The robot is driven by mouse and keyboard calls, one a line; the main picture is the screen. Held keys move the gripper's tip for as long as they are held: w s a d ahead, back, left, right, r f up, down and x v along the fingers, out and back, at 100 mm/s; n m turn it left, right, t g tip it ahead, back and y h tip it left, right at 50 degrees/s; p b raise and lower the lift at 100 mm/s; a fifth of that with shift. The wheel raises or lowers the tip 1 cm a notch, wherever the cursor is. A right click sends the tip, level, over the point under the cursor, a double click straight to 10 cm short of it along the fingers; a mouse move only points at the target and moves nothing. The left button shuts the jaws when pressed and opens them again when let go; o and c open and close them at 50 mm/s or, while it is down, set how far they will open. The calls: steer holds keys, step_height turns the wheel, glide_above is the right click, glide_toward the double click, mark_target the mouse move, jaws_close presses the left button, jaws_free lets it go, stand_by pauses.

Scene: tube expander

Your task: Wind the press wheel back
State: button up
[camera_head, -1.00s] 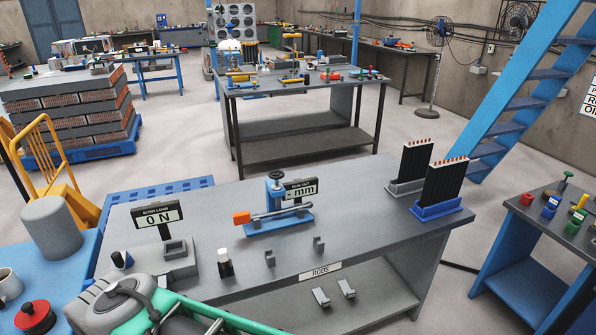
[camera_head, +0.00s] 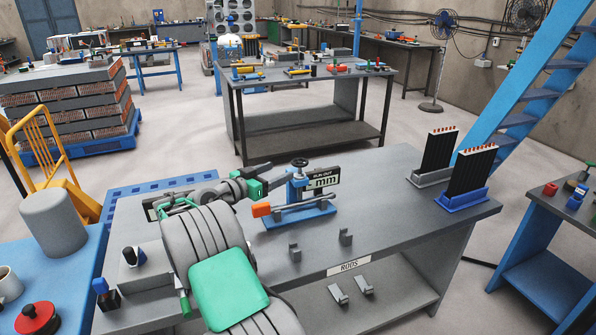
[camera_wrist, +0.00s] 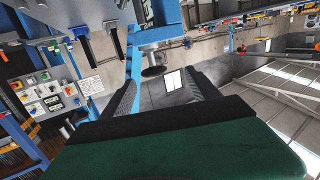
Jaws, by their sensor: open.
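The small blue press (camera_head: 297,192) stands on the grey bench, with its dark wheel (camera_head: 300,162) on top. My gripper (camera_head: 284,173) reaches in from the left, fingers level and pointing at the wheel. In the wrist view my gripper (camera_wrist: 165,85) has its two dark fingers wide apart and empty. The wheel (camera_wrist: 153,71) shows as a dark disc between them, beyond the tips, below the blue press body (camera_wrist: 155,32). I see no contact.
A run-out readout (camera_head: 323,180) stands close behind the press, right of the wheel. Small grey holders (camera_head: 345,237) stand in front of the press. Black rod racks (camera_head: 472,177) stand at the bench's right end.

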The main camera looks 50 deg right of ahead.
mark_target(293, 165)
steer(key=shift+s+d+r+m+g+h, duration=0.1)
steer(key=shift+s+d+m+g+h, duration=0.3)
steer(key=shift+s+d+m+g, duration=0.25)
steer(key=shift+n, duration=0.25)
steer(key=d, duration=0.5)
steer(key=d+p, duration=0.1)
steer(key=d, duration=0.1)
steer(key=shift+s+d, duration=0.2)
steer(key=shift+s, duration=0.2)
steer(key=shift+c, duration=0.3)
steer(key=c, duration=1.3)
